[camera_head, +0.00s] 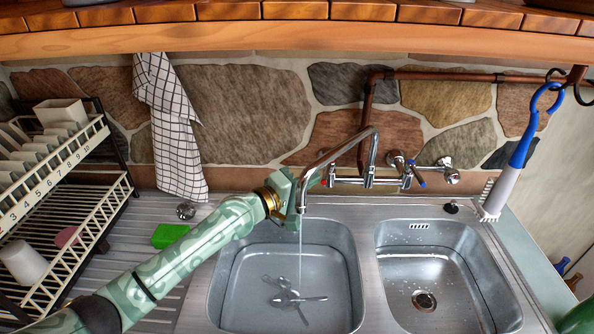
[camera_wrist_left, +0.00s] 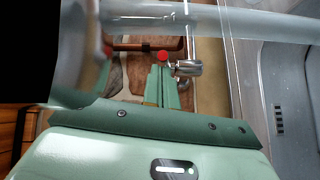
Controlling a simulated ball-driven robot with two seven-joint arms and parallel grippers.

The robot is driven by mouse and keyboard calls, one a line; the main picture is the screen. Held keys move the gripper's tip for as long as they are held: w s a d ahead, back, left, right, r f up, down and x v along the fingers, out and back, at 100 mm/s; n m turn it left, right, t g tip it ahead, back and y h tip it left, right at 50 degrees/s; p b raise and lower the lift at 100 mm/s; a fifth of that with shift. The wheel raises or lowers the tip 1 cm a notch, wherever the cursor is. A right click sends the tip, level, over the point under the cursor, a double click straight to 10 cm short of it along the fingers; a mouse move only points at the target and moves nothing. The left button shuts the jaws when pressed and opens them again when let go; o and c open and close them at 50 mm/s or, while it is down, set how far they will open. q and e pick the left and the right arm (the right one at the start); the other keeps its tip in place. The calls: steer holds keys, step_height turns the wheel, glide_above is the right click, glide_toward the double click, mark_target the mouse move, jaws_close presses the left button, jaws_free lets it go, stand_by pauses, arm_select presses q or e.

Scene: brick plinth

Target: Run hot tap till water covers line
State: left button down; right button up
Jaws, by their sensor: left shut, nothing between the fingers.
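The chrome tap has a tall curved spout (camera_head: 340,150); a thin water stream (camera_head: 300,245) falls from it into the left basin (camera_head: 216,285). Several pieces of cutlery (camera_head: 290,298) lie on that basin's floor. My right gripper is out of view.
The blue-marked cold handle (camera_head: 417,177) is right of the spout. The right basin (camera_head: 490,300) holds no objects. A dish rack (camera_head: 75,215) stands left, a green sponge (camera_head: 168,235) on the drainboard. A blue-handled brush (camera_head: 520,150) hangs right; a wooden shelf (camera_head: 300,37) overhangs the sink.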

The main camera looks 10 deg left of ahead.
arm_select(q)
steer(key=shift+s+d+p, duration=0.2)
steer(key=shift+d+p, duration=0.25)
steer(key=shift+d, duration=0.45)
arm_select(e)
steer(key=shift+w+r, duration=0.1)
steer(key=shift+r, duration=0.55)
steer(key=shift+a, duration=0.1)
